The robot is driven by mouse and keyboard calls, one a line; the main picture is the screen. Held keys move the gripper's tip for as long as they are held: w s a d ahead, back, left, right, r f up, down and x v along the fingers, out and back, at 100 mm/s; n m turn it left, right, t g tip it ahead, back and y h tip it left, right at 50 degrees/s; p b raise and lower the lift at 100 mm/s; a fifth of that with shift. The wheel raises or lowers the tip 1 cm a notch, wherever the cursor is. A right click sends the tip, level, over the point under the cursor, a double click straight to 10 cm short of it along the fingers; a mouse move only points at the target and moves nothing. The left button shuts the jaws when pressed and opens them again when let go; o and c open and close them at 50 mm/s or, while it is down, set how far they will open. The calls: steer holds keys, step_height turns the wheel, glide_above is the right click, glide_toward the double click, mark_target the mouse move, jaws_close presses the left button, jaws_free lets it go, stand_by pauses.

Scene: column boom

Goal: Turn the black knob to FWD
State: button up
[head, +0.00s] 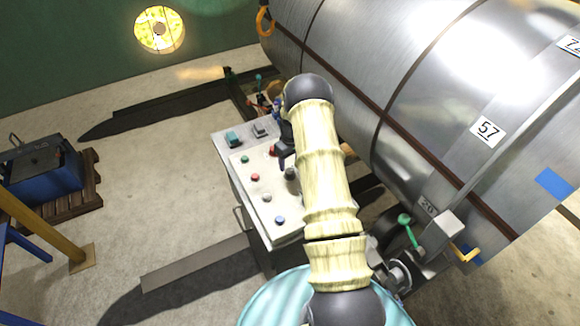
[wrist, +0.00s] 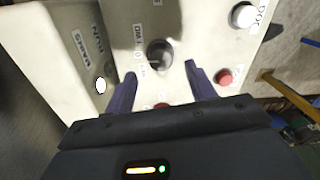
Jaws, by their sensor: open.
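The lettering is too blurred to pick out FWD for certain. My gripper (wrist: 160,69) is open, with one purple finger to the left of the knob and one to the right. Both fingers appear apart from the knob. In the head view my gripper (head: 284,155) is over the panel (head: 238,178), partly hidden by my arm. I cannot tell the knob for certain there.
A red button (wrist: 224,77) is close to the right finger, and a white button (wrist: 243,16) lies beyond it. Another red button (wrist: 162,105) shows between the fingers near the palm. A large metal drum (head: 420,80) stands close on the right of my arm.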

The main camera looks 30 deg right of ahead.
mark_target(290, 171)
step_height(290, 171, down, 4)
steer(key=shift+s+d+f+p, duration=0.1)
steer(key=shift+s+p, duration=0.05)
steer(key=shift+p, duration=0.6)
steer(key=shift+a+f, duration=0.35)
steer(key=shift+a, duration=0.1)
steer(key=shift+d, duration=0.2)
steer(key=shift+c, duration=0.8)
steer(key=shift+d, duration=0.1)
steer(key=c, duration=0.8)
